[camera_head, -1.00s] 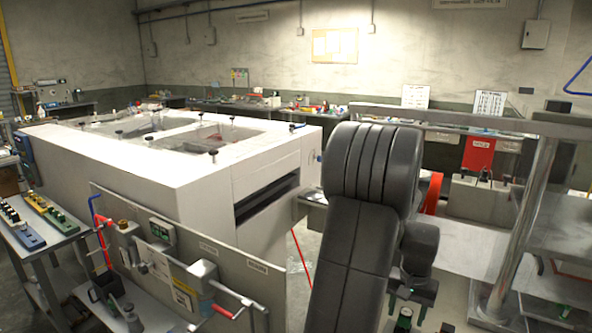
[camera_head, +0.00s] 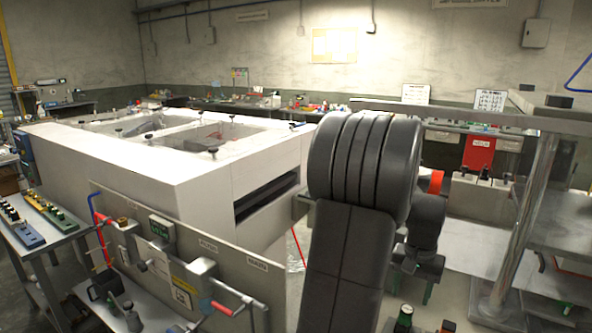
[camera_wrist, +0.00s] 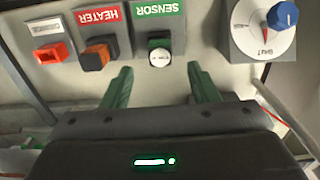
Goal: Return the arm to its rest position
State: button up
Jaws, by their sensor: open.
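My arm shows as a thick dark grey link in the right half of the head view, bent at a large ribbed joint. My gripper (camera_wrist: 160,88) is seen in the wrist view with two green fingers spread apart and nothing between them. Beyond the fingertips is a panel with a green SENSOR label (camera_wrist: 158,18) above a white-topped knob (camera_wrist: 159,57). In the head view my wrist is mostly hidden behind my arm, with a bit of green finger low at its right.
A red HEATER label (camera_wrist: 98,15) with an orange switch (camera_wrist: 96,54), a red switch (camera_wrist: 50,53) and a blue-tipped dial (camera_wrist: 262,27) sit on the panel. A large white machine (camera_head: 150,165) fills the left. A metal post (camera_head: 522,220) stands right of my arm.

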aim_at(407, 310)
notch_tip(407, 310, up, 7)
notch_tip(407, 310, down, 14)
jog(key=shift+r, duration=0.25)
notch_tip(407, 310, up, 9)
jog(key=p, duration=0.6)
jog(key=shift+p, duration=0.4)
jog(key=shift+w+d, duration=0.1)
